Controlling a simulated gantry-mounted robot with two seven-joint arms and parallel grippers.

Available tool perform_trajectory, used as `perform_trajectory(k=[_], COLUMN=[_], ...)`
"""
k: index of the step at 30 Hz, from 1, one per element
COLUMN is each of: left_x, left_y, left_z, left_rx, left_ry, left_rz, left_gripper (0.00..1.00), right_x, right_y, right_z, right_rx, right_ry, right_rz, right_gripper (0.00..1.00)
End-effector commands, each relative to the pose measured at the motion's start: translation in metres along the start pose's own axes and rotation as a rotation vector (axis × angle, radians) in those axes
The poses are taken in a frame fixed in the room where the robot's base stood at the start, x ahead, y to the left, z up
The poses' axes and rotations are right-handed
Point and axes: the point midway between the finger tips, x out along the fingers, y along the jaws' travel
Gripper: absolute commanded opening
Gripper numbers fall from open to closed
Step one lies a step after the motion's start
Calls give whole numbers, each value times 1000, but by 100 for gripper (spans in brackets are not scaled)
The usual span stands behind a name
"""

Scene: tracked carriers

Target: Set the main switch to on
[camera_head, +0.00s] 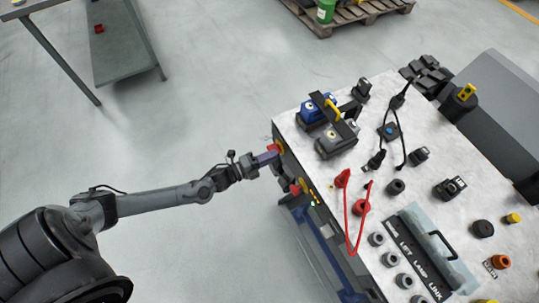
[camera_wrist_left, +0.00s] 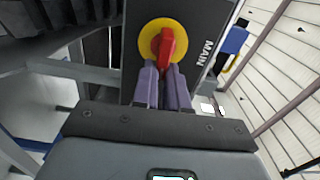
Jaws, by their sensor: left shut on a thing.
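The main switch is a red handle (camera_wrist_left: 167,45) on a round yellow plate (camera_wrist_left: 150,38), on a dark panel with the word MAIN (camera_wrist_left: 204,55) beside it. In the left wrist view the handle stands nearly upright in the picture. In the head view the red handle (camera_head: 273,147) shows at the carrier's left side. My left gripper (camera_wrist_left: 166,76) is shut on the handle's lower end, and its fingers hide that end. In the head view the left gripper (camera_head: 267,158) reaches it from the left. My right gripper is not in view.
A second red knob (camera_head: 296,188) sits lower on the same side. The carrier's white top (camera_head: 345,190) holds a blue battery-like block (camera_head: 318,108), a grey block (camera_head: 336,140), red and black cables, and several black knobs. A green table (camera_head: 125,50) stands far left; open floor lies between.

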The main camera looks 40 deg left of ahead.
Motion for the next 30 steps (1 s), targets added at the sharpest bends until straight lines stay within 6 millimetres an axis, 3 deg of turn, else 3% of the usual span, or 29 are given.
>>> perform_trajectory(k=[17, 18, 23, 30], left_x=[0, 0, 0, 0], left_y=[0, 0, 0, 1], left_z=[0, 0, 0, 0], left_rx=[39, 39, 38, 38], left_ry=[0, 0, 0, 0], left_rz=[-2, -2, -1, -1], left_gripper=[0, 14, 38, 38], right_x=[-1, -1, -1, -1], right_y=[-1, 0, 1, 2], right_z=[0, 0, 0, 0], right_rx=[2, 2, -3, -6], right_ry=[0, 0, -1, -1], right_rz=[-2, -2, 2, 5], right_gripper=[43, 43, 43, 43])
